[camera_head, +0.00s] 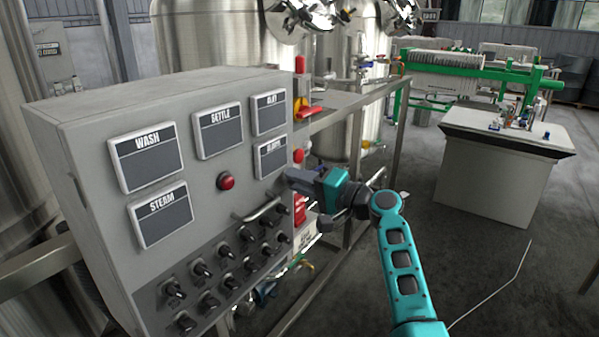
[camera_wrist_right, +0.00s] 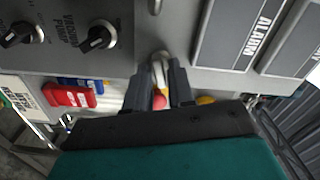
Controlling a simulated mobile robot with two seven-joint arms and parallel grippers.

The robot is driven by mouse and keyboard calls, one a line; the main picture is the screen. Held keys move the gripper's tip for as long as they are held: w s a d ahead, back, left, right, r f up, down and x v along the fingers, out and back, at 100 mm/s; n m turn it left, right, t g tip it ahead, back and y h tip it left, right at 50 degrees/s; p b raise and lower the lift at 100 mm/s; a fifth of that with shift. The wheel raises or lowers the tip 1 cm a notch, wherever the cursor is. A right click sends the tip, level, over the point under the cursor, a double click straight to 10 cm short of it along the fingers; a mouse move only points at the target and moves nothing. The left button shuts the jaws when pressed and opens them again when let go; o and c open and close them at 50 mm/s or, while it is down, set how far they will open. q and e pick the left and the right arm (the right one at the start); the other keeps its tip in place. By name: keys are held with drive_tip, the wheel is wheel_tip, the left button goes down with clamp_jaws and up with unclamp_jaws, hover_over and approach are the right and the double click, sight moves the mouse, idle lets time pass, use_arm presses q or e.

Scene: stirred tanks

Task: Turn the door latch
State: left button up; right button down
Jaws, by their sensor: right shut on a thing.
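My right gripper (camera_head: 287,182) reaches in from the right to the right edge of the grey control cabinet (camera_head: 85,130). In the right wrist view its two dark fingers (camera_wrist_right: 161,82) are closed around a small metal latch (camera_wrist_right: 159,66) on the cabinet's face. In the head view the fingers hide the latch. A metal bar handle (camera_head: 262,209) sits just below and left of the fingers. My left gripper is not in view.
Several black knobs (camera_head: 202,269) line the lower cabinet front. A red button (camera_head: 226,181) and labelled panels (camera_head: 147,158) are left of the gripper. A metal frame (camera_head: 357,130) stands behind my arm. A white bench (camera_head: 505,165) is at the right, with open floor before it.

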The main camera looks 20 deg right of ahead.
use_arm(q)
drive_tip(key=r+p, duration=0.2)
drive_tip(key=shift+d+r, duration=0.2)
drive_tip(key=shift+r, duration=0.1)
use_arm(e)
drive_tip(key=m, duration=0.3)
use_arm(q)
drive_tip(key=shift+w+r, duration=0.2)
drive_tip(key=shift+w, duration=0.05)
use_arm(e)
drive_tip(key=shift+f+m, duration=0.1)
drive_tip(key=shift+m, duration=0.2)
drive_tip(key=c, duration=1.2)
unclamp_jaws()
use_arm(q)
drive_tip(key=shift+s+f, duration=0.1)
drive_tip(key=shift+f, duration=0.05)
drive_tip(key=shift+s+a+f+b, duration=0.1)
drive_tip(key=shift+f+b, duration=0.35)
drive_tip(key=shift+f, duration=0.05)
use_arm(e)
drive_tip(key=v, duration=1.3)
